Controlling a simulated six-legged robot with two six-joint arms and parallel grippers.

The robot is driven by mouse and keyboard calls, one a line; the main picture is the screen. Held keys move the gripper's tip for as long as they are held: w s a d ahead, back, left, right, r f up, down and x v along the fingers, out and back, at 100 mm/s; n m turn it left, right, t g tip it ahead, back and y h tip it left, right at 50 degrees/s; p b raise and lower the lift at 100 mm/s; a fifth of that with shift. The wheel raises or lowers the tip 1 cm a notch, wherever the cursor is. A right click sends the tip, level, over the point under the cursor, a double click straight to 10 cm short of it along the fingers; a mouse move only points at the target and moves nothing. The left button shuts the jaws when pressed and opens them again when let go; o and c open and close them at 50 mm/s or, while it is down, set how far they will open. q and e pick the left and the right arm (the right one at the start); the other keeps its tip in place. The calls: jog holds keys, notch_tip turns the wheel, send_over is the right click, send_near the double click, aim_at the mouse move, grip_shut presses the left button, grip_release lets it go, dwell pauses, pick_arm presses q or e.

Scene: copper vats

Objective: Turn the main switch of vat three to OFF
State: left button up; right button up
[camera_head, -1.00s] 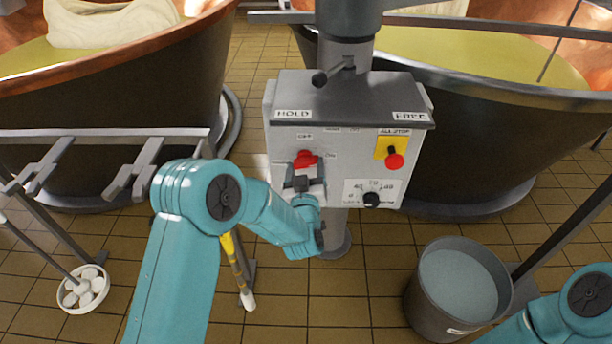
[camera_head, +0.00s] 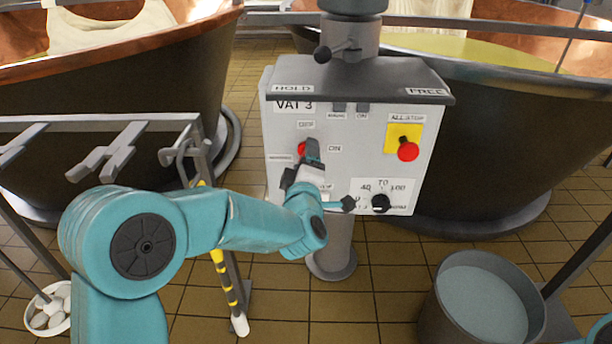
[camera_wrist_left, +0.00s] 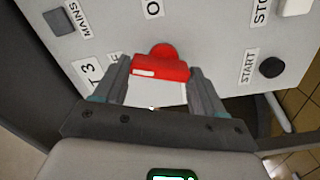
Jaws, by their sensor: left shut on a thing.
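The grey control box labelled VAT 3 (camera_head: 353,165) stands upright on a post, facing me. Its red main switch (camera_head: 302,149) is at the upper left of the panel, mostly hidden by my left gripper (camera_head: 312,155). An ON label is right of the switch and another label, probably OFF, is above it. In the left wrist view the red switch handle (camera_wrist_left: 160,66) lies between the two fingers of my left gripper (camera_wrist_left: 160,84), which is shut on it. The handle's white mark is toward the VAT 3 label side. My right gripper is out of view.
A red all-stop button (camera_head: 408,151) on a yellow plate and a black dial (camera_head: 381,203) are on the panel's right. Copper vats stand on both sides behind. A grey bucket (camera_head: 440,305) is at lower right, and metal rails are on the left.

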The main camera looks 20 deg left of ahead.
pick_arm(q)
jog(key=shift+a+n+b, duration=0.1)
jog(key=shift+n+b, duration=1.25)
jog(key=shift+n, duration=0.85)
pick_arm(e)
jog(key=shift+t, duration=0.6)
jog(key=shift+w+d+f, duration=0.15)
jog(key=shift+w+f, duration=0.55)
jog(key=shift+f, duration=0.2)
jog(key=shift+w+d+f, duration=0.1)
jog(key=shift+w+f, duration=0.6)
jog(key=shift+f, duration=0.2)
pick_arm(q)
jog(key=o, duration=1)
jog(key=shift+o, duration=0.2)
jog(key=p+v, duration=0.3)
jog(key=v, duration=1.3)
jog(key=shift+s, duration=0.2)
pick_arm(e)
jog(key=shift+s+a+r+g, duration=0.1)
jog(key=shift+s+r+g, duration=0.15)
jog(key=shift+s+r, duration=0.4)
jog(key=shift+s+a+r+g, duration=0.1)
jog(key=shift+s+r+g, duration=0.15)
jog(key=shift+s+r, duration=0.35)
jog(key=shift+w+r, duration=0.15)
